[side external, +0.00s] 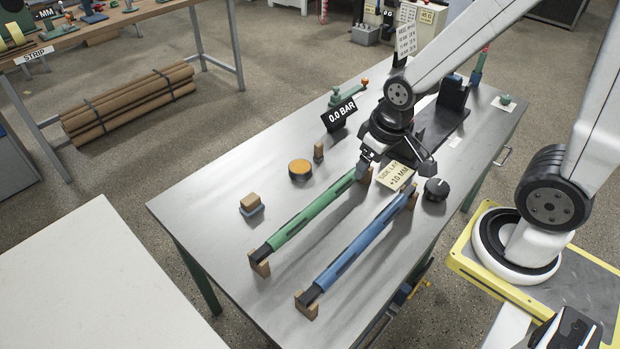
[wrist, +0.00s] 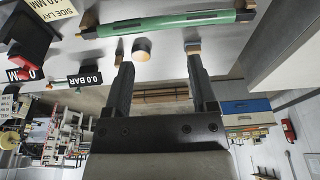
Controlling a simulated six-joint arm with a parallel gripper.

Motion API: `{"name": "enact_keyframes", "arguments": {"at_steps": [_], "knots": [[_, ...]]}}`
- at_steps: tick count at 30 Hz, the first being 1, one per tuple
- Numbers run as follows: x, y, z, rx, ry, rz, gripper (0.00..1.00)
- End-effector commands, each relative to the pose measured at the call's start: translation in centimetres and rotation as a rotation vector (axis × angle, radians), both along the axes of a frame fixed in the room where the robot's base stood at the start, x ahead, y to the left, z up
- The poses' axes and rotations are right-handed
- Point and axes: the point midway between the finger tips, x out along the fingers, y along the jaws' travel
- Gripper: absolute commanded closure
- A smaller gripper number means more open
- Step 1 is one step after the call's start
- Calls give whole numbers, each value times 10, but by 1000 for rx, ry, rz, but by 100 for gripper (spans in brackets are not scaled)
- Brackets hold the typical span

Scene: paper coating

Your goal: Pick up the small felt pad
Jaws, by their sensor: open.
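A small tan block with a blue-grey layer under it (side external: 251,205) lies on the grey table, left of the green roller. It looks like the felt pad, though I cannot be sure. A smaller plain tan block (side external: 318,151) stands farther back. My gripper (side external: 396,165) is open and empty above the far ends of the rollers, well away from both blocks. In the wrist view my gripper's fingers (wrist: 157,60) are spread apart. A tan piece (wrist: 192,47) shows by the right fingertip and may be the pad, partly hidden.
An orange-topped tin (side external: 300,169) stands between the two blocks. The green roller (side external: 312,219) and blue roller (side external: 360,243) rest on wooden cradles. A 0.0 BAR display (side external: 339,114), a side lay card (side external: 396,176) and a black knob (side external: 436,189) are near my gripper. The table's left part is mostly clear.

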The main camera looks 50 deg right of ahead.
Motion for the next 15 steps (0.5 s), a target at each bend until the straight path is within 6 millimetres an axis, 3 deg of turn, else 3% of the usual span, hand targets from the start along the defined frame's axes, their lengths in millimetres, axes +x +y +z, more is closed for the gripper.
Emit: {"name": "enact_keyframes", "arguments": {"at_steps": [8, 15], "knots": [[20, -4, 0, -21, 9, 68, 26], [71, -19, -3, -76, 39, 257, 26]]}}
